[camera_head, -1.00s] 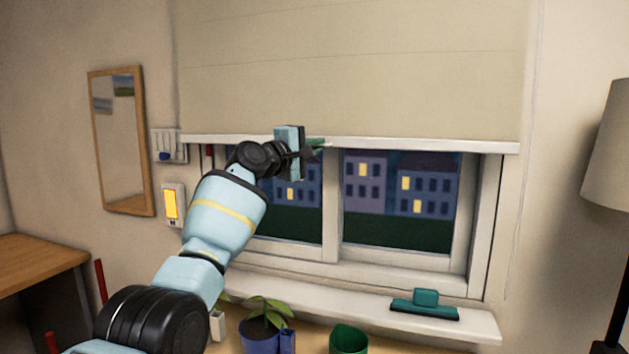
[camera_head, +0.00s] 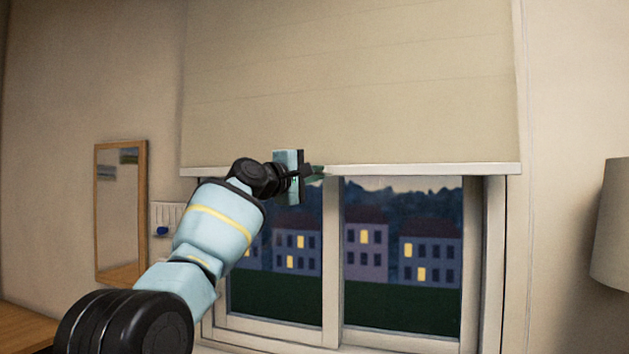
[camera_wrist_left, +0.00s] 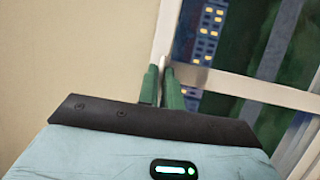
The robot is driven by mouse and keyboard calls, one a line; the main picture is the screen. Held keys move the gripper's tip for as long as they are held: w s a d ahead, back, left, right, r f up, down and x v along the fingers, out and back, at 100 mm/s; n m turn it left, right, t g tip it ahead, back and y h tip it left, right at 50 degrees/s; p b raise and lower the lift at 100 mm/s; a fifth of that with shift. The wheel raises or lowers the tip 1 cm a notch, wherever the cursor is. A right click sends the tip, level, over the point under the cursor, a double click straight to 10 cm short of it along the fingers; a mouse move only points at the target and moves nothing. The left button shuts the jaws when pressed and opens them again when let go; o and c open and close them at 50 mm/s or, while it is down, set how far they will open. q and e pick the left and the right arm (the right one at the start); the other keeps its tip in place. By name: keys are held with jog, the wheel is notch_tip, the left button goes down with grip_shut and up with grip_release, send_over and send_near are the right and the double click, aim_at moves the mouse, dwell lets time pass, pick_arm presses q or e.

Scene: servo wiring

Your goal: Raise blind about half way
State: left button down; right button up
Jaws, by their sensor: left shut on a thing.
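The cream blind (camera_head: 350,80) hangs over the upper part of the window, with its pale bottom bar (camera_head: 430,169) roughly level across the opening. My left gripper (camera_head: 317,174) is shut on this bar near its middle. In the left wrist view, the green fingers (camera_wrist_left: 160,86) stand on either side of the bar's edge (camera_wrist_left: 165,62), with the blind's fabric (camera_wrist_left: 70,50) to the left. The finger contact is partly hidden in the head view by the gripper body. My right gripper is not in view.
Below the bar, the window (camera_head: 400,260) shows dark houses with lit windows. A lampshade (camera_head: 612,225) stands at right. The wall right of the window is clear.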

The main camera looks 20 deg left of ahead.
pick_arm(q)
jog(key=shift+r, duration=0.1)
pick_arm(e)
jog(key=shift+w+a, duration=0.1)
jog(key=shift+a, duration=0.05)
pick_arm(q)
jog(key=c, duration=1.6)
grip_release()
jog(key=shift+o, duration=0.2)
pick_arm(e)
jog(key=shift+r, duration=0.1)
